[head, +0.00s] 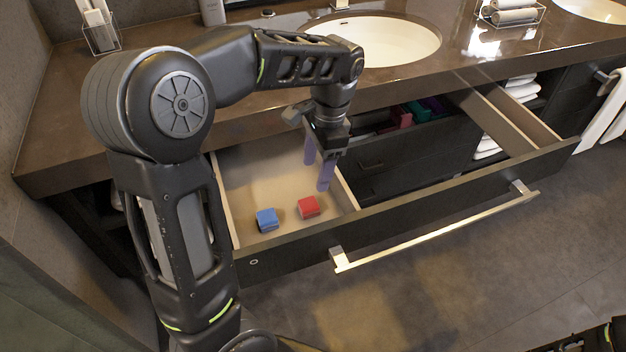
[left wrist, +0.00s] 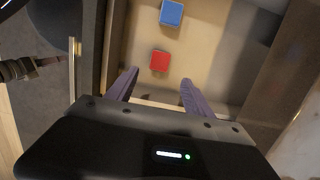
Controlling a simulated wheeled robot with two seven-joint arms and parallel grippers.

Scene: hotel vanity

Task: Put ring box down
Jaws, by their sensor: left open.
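Two small boxes lie in the left compartment of the open drawer (head: 290,251): a blue box (head: 266,220) on the left and a red box (head: 308,207) to its right. I cannot tell from the pictures which one is the ring box. My left gripper (head: 318,174) is above the drawer, just behind the red box, open with nothing between its purple fingers. In the left wrist view the red box (left wrist: 160,61) lies ahead of the open fingers, apart from them, with the blue box (left wrist: 172,13) farther off.
The drawer has a long metal handle (head: 440,232) and a divider right of the boxes. The countertop with a sink (head: 395,42) is behind. Several coloured items (head: 402,115) sit back in the cabinet. White towels (head: 488,146) are stacked to the right.

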